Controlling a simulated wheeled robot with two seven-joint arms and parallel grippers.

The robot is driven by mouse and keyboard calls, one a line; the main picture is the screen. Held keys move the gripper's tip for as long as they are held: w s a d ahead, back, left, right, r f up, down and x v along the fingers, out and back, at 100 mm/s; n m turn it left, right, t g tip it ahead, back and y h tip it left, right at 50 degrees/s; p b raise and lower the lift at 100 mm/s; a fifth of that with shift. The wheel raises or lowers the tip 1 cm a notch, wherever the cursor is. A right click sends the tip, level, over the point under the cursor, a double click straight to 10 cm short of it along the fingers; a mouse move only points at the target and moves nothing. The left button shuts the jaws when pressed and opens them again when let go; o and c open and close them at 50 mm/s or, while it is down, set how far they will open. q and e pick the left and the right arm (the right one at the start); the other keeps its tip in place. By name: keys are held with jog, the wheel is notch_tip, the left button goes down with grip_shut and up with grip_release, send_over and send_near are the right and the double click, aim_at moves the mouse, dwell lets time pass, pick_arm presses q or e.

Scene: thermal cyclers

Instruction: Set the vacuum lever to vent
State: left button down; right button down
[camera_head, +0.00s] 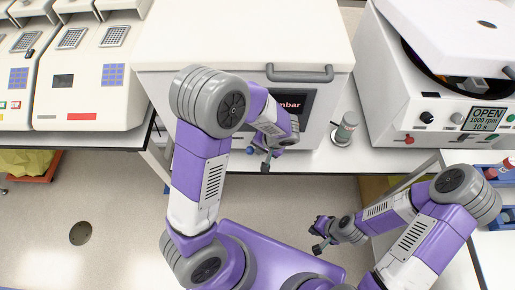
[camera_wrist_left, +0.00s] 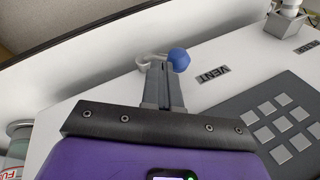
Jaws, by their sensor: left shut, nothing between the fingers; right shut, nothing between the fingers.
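The vacuum lever has a round blue knob (camera_wrist_left: 179,60), which sits at the tips of my left gripper (camera_wrist_left: 161,70), on their right side in the left wrist view. A pale curved piece shows just left of the tips. I cannot tell whether the fingers touch the knob. The black VENT label (camera_wrist_left: 213,75) is on the white panel to the right of the knob. In the head view my left gripper (camera_head: 266,165) is at the front of the white box (camera_head: 240,40), its fingers shut and empty. My right gripper (camera_head: 318,243) is shut and empty, low over the floor.
The box carries a handle (camera_head: 300,74) and a dark display, partly hidden by my left arm. A small grey-green canister (camera_head: 345,130) stands right of it. A centrifuge (camera_head: 440,80) reading OPEN is at right, thermal cyclers (camera_head: 90,75) at left. A keypad (camera_wrist_left: 283,125) lies near the label.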

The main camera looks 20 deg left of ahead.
pick_arm(q)
jog(key=d+f+p+v, duration=0.1)
jog(key=p+v, duration=0.3)
jog(key=v, duration=0.9)
jog(key=shift+d+r, duration=0.2)
jog(key=shift+d, duration=0.6)
jog(key=shift+w, duration=0.1)
jog(key=s+f+n+h, duration=0.1)
jog(key=s+f+h, duration=0.2)
jog(key=f, duration=0.4)
jog(key=s+f+n+h+p, duration=0.1)
jog(key=s+f+h, duration=0.1)
jog(key=s+f, duration=0.3)
jog(key=s+f+h, duration=0.3)
jog(key=s+f, duration=0.1)
jog(key=f, duration=0.6)
jog(key=shift+s+d+f+n+g+h, duration=0.15)
jog(key=shift+s+f+n+g+h, duration=0.15)
jog(key=shift+s+f+n, duration=0.1)
